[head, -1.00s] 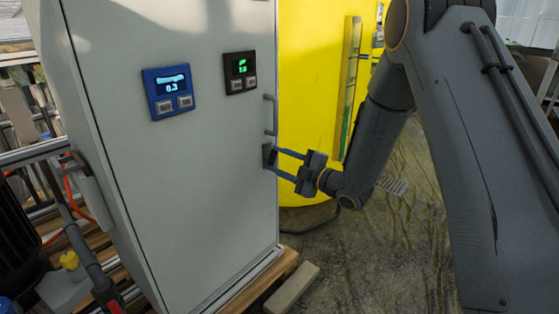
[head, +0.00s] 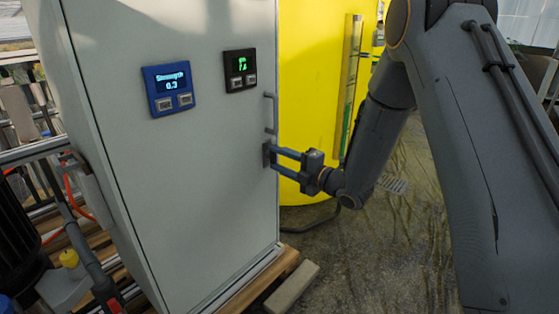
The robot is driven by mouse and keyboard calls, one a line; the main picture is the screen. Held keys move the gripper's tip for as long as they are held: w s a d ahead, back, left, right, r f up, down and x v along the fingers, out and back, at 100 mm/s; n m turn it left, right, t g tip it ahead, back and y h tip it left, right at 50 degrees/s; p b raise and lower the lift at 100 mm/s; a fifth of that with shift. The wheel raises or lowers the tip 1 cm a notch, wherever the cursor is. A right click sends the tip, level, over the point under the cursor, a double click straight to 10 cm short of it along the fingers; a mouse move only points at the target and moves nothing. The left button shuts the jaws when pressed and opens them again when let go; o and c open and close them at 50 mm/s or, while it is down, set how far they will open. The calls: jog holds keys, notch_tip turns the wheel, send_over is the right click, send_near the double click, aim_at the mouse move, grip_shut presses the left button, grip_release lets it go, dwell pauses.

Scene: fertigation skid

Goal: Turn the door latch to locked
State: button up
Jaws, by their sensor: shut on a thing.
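The grey cabinet door (head: 190,190) stands closed, facing me. The door latch (head: 267,154) is a small dark plate near the door's right edge, below the bar handle (head: 271,113). My gripper (head: 276,159) reaches in from the right with its two fingers at the latch, and its jaws are shut on the latch. The fingers cover part of the latch, so I cannot tell its exact angle.
A blue display panel (head: 169,89) and a black display panel (head: 240,70) sit on the door's upper half. A yellow tank (head: 312,60) stands behind the cabinet. A loose block (head: 292,288) lies on the floor by the wooden base. Floor to the right is open.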

jog(key=o, duration=1.1)
jog(key=shift+a, duration=0.1)
jog(key=shift+c, duration=0.2)
jog(key=shift+s+d, duration=0.35)
jog(key=shift+d, duration=0.2)
jog(key=p+v, duration=0.2)
jog(key=v, duration=0.4)
jog(key=shift+s+d, duration=0.25)
